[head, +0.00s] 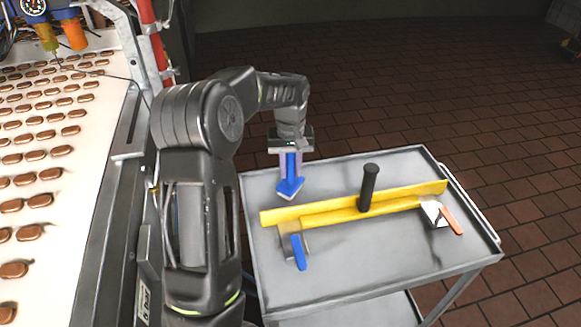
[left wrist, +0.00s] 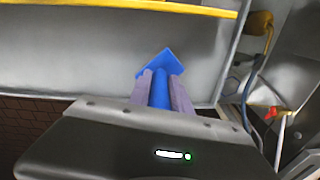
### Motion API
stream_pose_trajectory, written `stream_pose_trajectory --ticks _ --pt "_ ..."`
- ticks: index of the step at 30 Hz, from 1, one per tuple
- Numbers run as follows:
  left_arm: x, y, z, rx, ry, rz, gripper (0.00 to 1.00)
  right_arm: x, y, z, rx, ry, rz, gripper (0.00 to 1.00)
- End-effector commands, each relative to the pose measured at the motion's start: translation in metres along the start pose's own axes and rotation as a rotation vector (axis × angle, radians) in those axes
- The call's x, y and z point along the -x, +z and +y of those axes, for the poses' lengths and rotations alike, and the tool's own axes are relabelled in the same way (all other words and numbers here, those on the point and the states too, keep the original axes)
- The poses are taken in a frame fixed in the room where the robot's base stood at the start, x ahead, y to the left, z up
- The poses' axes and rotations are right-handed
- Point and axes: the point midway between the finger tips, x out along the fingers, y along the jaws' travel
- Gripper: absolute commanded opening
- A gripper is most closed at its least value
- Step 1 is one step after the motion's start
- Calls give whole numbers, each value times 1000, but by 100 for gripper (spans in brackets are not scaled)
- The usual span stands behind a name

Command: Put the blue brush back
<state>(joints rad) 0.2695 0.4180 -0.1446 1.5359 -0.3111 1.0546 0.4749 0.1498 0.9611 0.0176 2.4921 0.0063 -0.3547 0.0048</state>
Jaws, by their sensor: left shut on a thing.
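The blue brush (head: 290,187) is held head-down by my left gripper (head: 291,170), whose fingers are shut on its handle. In the head view it is over the back left part of the grey cart (head: 370,275), behind the yellow bar. I cannot tell whether its head touches the cart top. In the left wrist view, the blue brush (left wrist: 161,65) points away from my left gripper (left wrist: 160,88), with its handle between the two fingers. My right gripper is not in view.
A long yellow bar tool (head: 410,197) with a black upright handle (head: 368,187) lies across the cart. A blue-handled scraper (head: 298,252) and an orange-handled scraper (head: 451,221) lie near its ends. A conveyor with chocolate pieces (head: 60,200) runs at left. The cart's front is clear.

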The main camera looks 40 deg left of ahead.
Motion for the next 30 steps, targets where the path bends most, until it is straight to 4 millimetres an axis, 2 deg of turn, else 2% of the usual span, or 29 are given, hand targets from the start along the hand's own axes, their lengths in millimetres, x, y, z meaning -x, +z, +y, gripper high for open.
stream_pose_trajectory --ticks 8,9,16,24,30 --pt "-4 0 0 0 1 1 0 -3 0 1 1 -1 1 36" --pt "-3 0 0 0 0 1 27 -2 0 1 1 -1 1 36" --pt "-3 0 0 0 0 0 46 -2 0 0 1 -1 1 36" --pt "-1 0 0 0 1 1 46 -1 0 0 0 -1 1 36" --pt "12 -1 0 0 1 4 46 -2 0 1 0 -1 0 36"
